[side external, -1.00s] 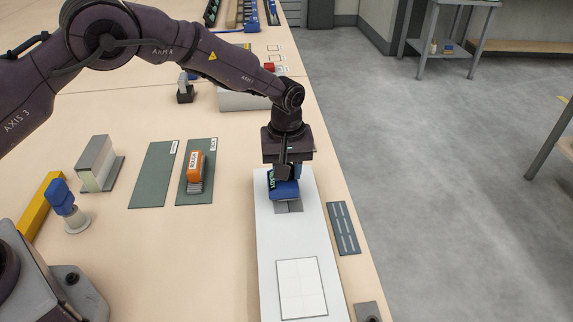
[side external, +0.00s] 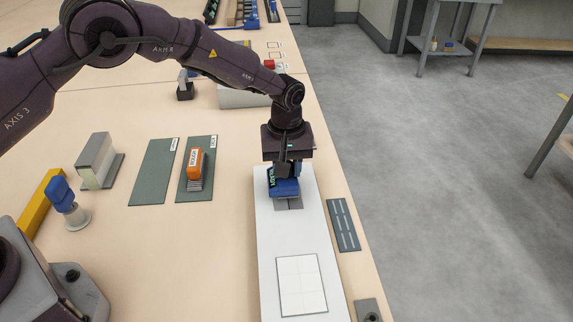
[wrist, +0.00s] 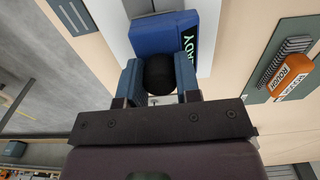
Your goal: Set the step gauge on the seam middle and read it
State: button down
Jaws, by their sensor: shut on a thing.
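The step gauge is a blue block (side external: 284,188) with a dark display bearing green letters; it also shows in the wrist view (wrist: 160,36). My gripper (wrist: 159,75) is shut on the gauge's black round grip, with one finger on each side. In the side view my gripper (side external: 286,171) points down over the white panel (side external: 262,240). The gauge is at a small grey plate (side external: 288,204) with a dark seam line, near the panel's far part. The gauge covers part of the seam, and I cannot tell if its base touches it.
A pale gridded sheet (side external: 302,285) lies on the panel's near part. A dark slotted strip (side external: 343,225) lies to the right, near the table edge. To the left, an orange tool (side external: 195,167) rests on a green mat (side external: 207,142), beside another green mat (side external: 153,172).

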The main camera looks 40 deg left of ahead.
jog(key=shift+f, duration=0.6)
jog(key=c, duration=0.7)
grip_release()
jog(key=shift+c, duration=0.2)
jog(key=shift+r, duration=0.1)
jog(key=shift+r, duration=3.9)
